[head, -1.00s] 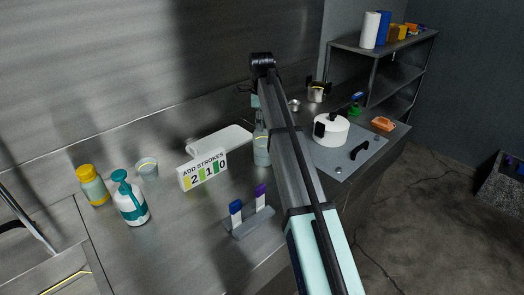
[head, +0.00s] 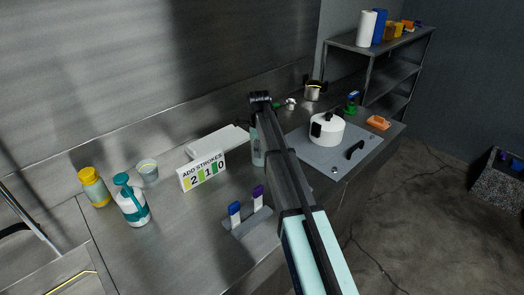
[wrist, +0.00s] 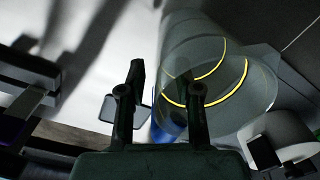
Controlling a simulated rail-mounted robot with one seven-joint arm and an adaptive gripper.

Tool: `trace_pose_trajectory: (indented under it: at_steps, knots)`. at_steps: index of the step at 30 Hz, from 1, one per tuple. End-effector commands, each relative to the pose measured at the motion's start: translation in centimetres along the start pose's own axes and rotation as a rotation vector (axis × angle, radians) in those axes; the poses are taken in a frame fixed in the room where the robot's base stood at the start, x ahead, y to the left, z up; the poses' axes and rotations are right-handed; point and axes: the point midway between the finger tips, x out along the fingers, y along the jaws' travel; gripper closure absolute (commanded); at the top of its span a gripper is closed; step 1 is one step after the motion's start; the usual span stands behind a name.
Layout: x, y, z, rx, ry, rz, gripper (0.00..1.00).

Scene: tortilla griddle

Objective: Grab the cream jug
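A white jug with a teal handle, lid and band (head: 133,203) stands upright at the left of the steel counter in the head view. No jug is plainly cream-coloured, so I cannot tell for sure that it is the cream jug. In the wrist view my gripper (wrist: 160,75) is open, with its two fingers apart. A clear round vessel with yellow rings (wrist: 255,85) is close by, overlapping the right finger. I cannot tell whether they touch. In the head view my arm hides the gripper.
A yellow-capped bottle (head: 93,187) and a clear cup (head: 148,171) stand near the white jug. A number sign (head: 203,172), a marker holder (head: 248,222) and a grey-blue bottle (head: 258,150) are mid-counter. A white pot (head: 327,130) sits on a grey plate (head: 325,160).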

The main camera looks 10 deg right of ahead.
Motion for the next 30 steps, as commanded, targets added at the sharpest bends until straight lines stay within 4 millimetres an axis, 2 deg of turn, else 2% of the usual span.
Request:
trace_pose_trajectory:
  at_steps: [6,13,14,16,17,30]
  knots:
    - [2.2,0.1,0.0,0.000,0.000,0.000,0.67]
    - [2.5,0.0,0.0,0.000,-0.001,-0.001,0.67]
    - [2.5,0.0,0.0,0.000,0.000,-0.001,0.70]
    - [2.5,0.0,0.0,0.000,0.000,-0.001,0.95]
    - [2.5,0.0,0.0,0.000,0.000,-0.001,1.00]
    - [2.4,0.0,0.0,0.000,0.000,-0.001,1.00]
